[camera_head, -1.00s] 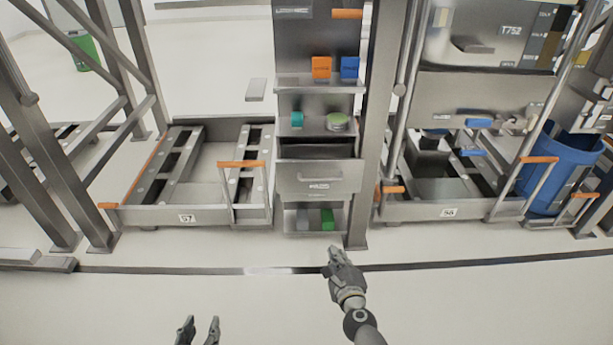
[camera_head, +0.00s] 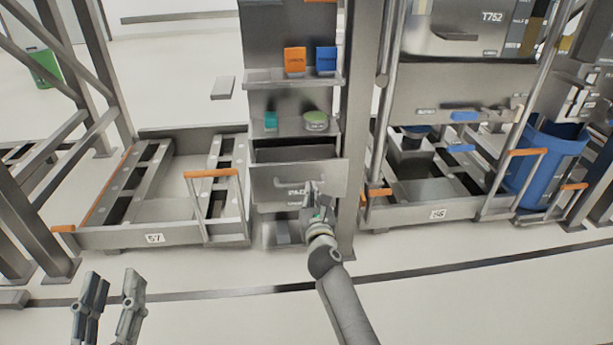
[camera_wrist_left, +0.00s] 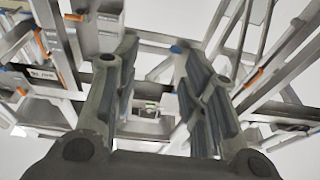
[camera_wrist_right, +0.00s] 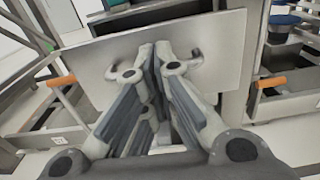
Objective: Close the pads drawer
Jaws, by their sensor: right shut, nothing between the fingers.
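The pads drawer (camera_head: 277,184) is in the middle cabinet in the head view, pulled out, with its dark opening showing above its labelled grey front. Its front also fills the upper middle of the right wrist view (camera_wrist_right: 226,52), with the handle behind my fingertips. My right gripper (camera_head: 314,187) is shut and empty, at the right part of the drawer front; I cannot tell whether it touches. It also shows in the right wrist view (camera_wrist_right: 155,62). My left gripper (camera_head: 112,280) is open and empty, low at the left, far from the drawer.
Above the drawer, a shelf holds a teal item (camera_head: 271,121) and a green round item (camera_head: 316,121). Orange (camera_head: 294,60) and blue (camera_head: 326,60) boxes stand higher. Carts with orange handles flank the cabinet (camera_head: 211,173). A blue bin (camera_head: 545,165) stands right. The front floor is clear.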

